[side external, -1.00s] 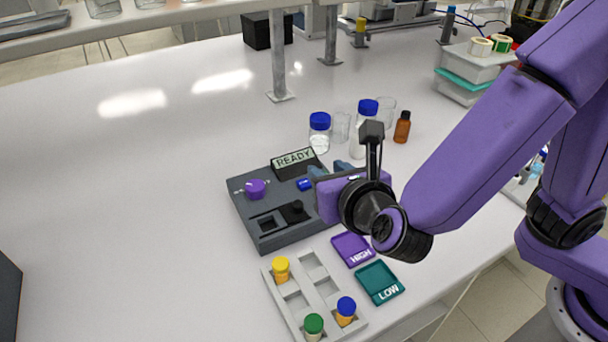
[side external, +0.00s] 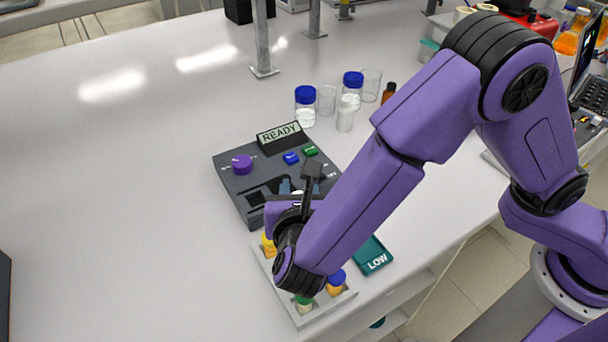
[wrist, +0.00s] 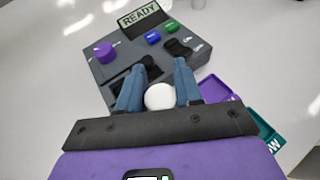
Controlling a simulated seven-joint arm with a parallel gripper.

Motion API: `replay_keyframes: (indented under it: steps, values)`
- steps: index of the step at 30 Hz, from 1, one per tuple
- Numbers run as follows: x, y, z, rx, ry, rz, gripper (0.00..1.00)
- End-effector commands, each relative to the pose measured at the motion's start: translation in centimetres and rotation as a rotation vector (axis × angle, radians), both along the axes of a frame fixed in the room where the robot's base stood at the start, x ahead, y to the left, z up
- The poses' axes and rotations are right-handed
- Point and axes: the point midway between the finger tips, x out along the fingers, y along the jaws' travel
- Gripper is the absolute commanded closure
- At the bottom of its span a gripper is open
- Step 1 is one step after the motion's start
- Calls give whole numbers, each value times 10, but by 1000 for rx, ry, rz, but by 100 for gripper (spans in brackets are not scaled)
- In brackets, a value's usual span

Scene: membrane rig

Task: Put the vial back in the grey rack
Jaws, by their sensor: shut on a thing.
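My gripper (wrist: 158,88) is shut on a vial with a round white cap (wrist: 160,96). In the wrist view the cap sits between the two blue fingers; the vial's body is hidden below it. In the side view my gripper (side external: 290,188) is at the front edge of the dark device, beside the far end of the grey rack (side external: 323,308). My arm covers much of the rack. The rack holds a yellow-capped vial (side external: 268,244), a green-capped vial (side external: 304,303) and a blue-capped vial (side external: 336,283).
The dark device (side external: 228,185) has a READY display (side external: 281,136), a purple knob (side external: 242,165), and blue and green buttons. A teal LOW tray (side external: 374,257) lies right of the rack; a purple HIGH tray (wrist: 218,92) is partly hidden. Bottles and glassware stand behind. The left bench is clear.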

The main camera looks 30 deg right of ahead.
Motion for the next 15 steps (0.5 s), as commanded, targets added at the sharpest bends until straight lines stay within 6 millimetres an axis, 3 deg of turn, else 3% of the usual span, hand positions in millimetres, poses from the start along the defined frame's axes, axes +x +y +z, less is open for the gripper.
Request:
replay_keyframes:
  steps: [15]
  values:
    - [0,0,-31,-2,0,-5,99]
